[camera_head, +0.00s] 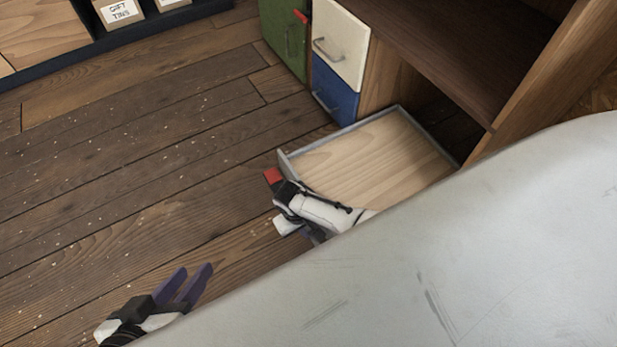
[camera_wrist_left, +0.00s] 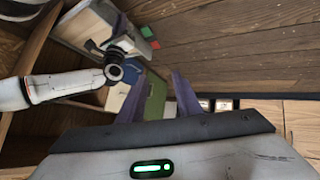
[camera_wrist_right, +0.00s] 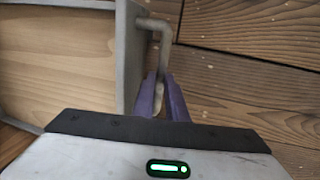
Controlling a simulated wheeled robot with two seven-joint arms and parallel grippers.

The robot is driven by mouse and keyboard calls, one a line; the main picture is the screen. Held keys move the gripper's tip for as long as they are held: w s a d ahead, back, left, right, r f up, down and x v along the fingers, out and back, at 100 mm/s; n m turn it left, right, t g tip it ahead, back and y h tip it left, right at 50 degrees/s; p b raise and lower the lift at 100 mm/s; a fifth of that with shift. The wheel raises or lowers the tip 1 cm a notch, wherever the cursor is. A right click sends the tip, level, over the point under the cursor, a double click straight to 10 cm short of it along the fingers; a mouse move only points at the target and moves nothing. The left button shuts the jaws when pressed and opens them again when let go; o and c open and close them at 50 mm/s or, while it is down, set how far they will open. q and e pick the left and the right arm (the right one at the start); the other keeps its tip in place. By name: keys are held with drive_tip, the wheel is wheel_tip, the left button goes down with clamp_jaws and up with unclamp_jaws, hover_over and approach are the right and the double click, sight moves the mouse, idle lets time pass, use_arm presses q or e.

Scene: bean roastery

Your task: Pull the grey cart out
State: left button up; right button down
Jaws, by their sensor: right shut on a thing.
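The grey cart (camera_head: 345,133) is a low box with a thin grey rim and a pale wooden floor. In the head view it stands partly out from the open bay under the wooden bench. In the right wrist view its grey front wall (camera_wrist_right: 128,60) carries a bent metal handle (camera_wrist_right: 163,40). My right gripper (camera_wrist_right: 160,95) is shut on this handle, outside the front wall. My left gripper (camera_head: 190,285) is open and empty above the floor, apart from the cart. Its two purple fingers (camera_wrist_left: 157,95) stand apart in the left wrist view.
Beside the bay are a green cupboard front (camera_head: 284,35), a cream drawer (camera_head: 342,45) and a blue drawer (camera_head: 336,94). A shelf with labelled bins (camera_head: 120,12) stands at the back left. The plank floor before the cart is clear. A large pale surface hides the lower right.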

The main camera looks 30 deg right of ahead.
drive_tip(key=c, duration=1.8)
unclamp_jaws()
drive_tip(key=shift+o, duration=0.2)
